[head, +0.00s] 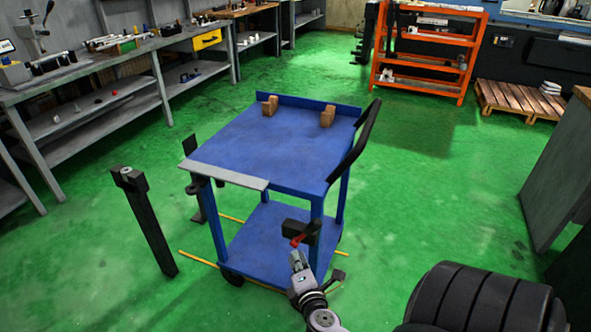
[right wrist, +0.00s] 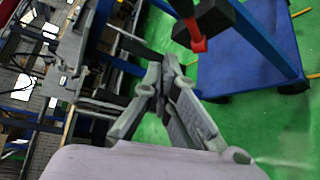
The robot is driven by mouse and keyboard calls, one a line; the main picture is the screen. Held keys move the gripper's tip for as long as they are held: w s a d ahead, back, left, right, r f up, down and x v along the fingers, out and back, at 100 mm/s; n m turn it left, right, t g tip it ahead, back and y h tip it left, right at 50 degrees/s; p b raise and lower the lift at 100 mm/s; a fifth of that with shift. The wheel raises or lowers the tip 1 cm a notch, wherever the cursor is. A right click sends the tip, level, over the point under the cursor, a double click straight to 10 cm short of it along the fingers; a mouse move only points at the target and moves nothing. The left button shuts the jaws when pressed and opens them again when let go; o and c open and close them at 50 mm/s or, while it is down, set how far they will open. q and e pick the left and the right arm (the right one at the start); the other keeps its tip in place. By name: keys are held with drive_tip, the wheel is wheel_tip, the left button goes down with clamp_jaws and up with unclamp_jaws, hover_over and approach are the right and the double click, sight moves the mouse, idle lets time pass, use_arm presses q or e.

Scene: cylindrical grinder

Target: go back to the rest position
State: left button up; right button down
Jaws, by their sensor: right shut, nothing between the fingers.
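My right gripper (head: 296,256) reaches up from the bottom of the head view, in front of the blue cart (head: 250,150). In the right wrist view its two fingers (right wrist: 160,68) come together with nothing between them. A red part (head: 298,240) on a black block (head: 302,228) shows just beyond the fingertips in the head view. In the right wrist view the red part (right wrist: 196,42) is up and right of the fingertips, and a gap shows between them. My left gripper is not in view.
Two brown blocks (head: 270,105) (head: 327,116) stand on the cart top. A black post (head: 145,222) stands left of the cart. Grey workbenches (head: 120,55) line the left, and an orange rack (head: 425,50) stands at the back. Green floor (head: 440,190) is clear right of the cart.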

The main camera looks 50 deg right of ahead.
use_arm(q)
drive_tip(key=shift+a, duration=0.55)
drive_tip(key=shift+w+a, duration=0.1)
use_arm(e)
drive_tip(key=s+a+f+m+g+y+p, duration=0.15)
drive_tip(key=s+a+f, duration=0.25)
drive_tip(key=f, duration=0.5)
drive_tip(key=s+a+f+m+g+y, duration=0.2)
drive_tip(key=s+a+f+g+y, duration=0.15)
drive_tip(key=f, duration=0.55)
drive_tip(key=s+a+f+m+g+y+p, duration=0.15)
drive_tip(key=s+a+f, duration=0.3)
drive_tip(key=f, duration=0.45)
use_arm(q)
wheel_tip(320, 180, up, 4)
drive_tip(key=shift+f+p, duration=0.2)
drive_tip(key=shift+p, duration=0.1)
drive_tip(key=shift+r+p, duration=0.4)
use_arm(e)
drive_tip(key=s+a+f+m+g+y, duration=0.1)
drive_tip(key=s+f+m, duration=0.3)
drive_tip(key=s, duration=0.7)
drive_tip(key=s+a+f+m+g, duration=0.3)
drive_tip(key=s+f, duration=0.3)
drive_tip(key=s, duration=0.6)
drive_tip(key=shift+f+m+g+y, duration=0.3)
drive_tip(key=shift+m+g+y, duration=0.1)
drive_tip(key=shift+g, duration=0.35)
